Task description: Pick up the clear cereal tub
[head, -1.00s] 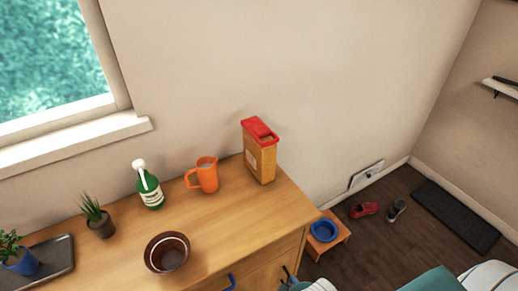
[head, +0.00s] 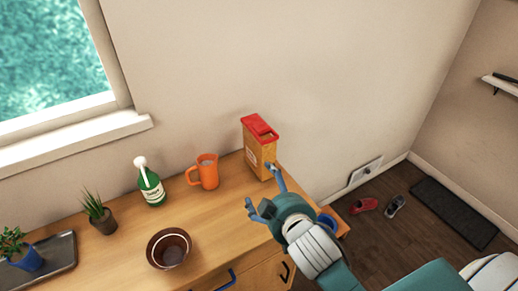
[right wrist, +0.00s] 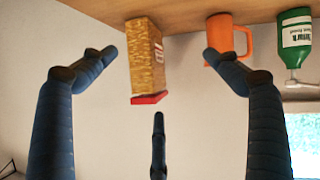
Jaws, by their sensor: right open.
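The cereal tub (head: 257,150), clear-sided with a red lid and tan cereal inside, stands upright at the back right of the wooden counter. In the right wrist view the tub (right wrist: 145,58) appears upside down, between the spread fingers. My right gripper (head: 262,187) is open and empty, in front of the tub, its fingers pointing towards it. In the right wrist view the right gripper (right wrist: 158,52) shows dark fingers apart from the tub. In the head view one finger overlaps the tub's lower right edge. My left gripper is not in view.
An orange mug (head: 204,172) stands close left of the tub, with a green bottle (head: 150,188) beyond it. A brown bowl (head: 169,248) is near the counter's front. Plants and a dark tray (head: 58,259) are at left. A wall is behind.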

